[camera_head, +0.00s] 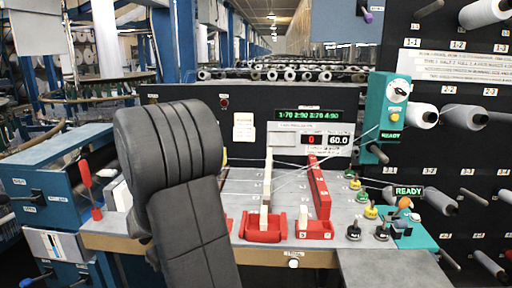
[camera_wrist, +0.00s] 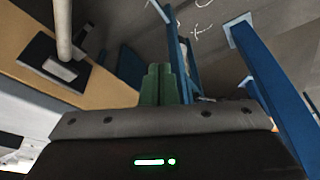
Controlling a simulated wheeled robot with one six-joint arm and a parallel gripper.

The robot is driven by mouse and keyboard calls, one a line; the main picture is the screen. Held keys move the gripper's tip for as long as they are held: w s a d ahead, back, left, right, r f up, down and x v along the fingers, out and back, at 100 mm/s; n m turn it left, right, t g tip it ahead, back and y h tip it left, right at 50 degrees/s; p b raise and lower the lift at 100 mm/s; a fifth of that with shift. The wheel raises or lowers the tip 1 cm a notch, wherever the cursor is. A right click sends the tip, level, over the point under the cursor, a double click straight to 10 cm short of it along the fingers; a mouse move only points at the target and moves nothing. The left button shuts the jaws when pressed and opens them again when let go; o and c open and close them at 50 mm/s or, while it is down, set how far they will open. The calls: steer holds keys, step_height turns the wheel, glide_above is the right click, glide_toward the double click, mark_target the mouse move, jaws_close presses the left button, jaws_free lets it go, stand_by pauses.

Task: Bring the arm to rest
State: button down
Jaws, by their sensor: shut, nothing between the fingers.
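My gripper (camera_wrist: 159,78) shows in the wrist view as two green fingers side by side, closed together with nothing between them. They extend from the dark wrist body at the bottom of that view. In the head view my dark grey arm is folded up in the left-centre foreground, in front of the workbench (camera_head: 313,258). It hides part of the bench's left side. My gripper's fingers cannot be made out in the head view.
Red holders (camera_head: 263,229), a red bar (camera_head: 319,188) and several small knobs stand on the bench. A teal control box (camera_head: 393,105) is at right, beside a black rack of spools (camera_head: 464,118). Blue cabinets (camera_head: 45,200) stand at left.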

step_height(320, 180, up, 6)
steer(key=w+a, duration=0.1)
steer(key=shift+a+b, duration=0.25)
steer(key=shift+b, duration=0.2)
stand_by(0.3)
